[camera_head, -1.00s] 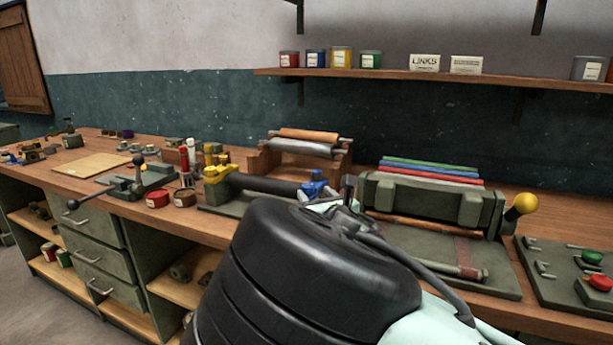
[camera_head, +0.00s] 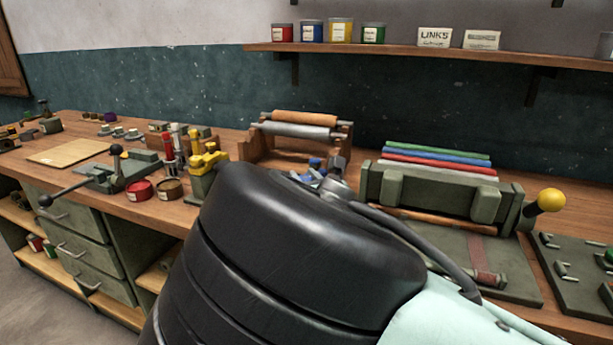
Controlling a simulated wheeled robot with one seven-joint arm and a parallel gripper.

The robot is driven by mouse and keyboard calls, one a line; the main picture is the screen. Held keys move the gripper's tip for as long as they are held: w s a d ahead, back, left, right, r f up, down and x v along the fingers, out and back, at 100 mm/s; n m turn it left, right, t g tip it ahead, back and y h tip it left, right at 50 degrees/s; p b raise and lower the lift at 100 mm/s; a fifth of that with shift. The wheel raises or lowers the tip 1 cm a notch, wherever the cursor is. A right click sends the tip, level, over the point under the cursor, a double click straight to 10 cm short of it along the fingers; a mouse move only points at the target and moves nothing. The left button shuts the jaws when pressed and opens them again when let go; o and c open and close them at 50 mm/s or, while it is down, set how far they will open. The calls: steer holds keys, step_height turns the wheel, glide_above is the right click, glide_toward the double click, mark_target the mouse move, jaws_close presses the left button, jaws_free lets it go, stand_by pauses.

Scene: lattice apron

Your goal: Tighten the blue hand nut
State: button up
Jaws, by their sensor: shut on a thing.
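The blue hand nut (camera_head: 315,163) shows only in small part on the bench, behind the top of my black arm. My gripper (camera_head: 328,174) is at the nut and is shut on it. The arm hides most of the fingers and the lower part of the nut. The yellow clamp (camera_head: 205,160) stands on the bench left of the nut. The dark bar seen earlier between the clamp and the nut is now hidden behind my arm.
A rack with rollers (camera_head: 300,125) stands behind the nut. A green press with a yellow knob (camera_head: 550,200) is at the right. Red and brown tins (camera_head: 139,190) and a lever tool (camera_head: 120,172) are at the left. A shelf (camera_head: 420,55) runs above.

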steer(key=shift+c, duration=0.9)
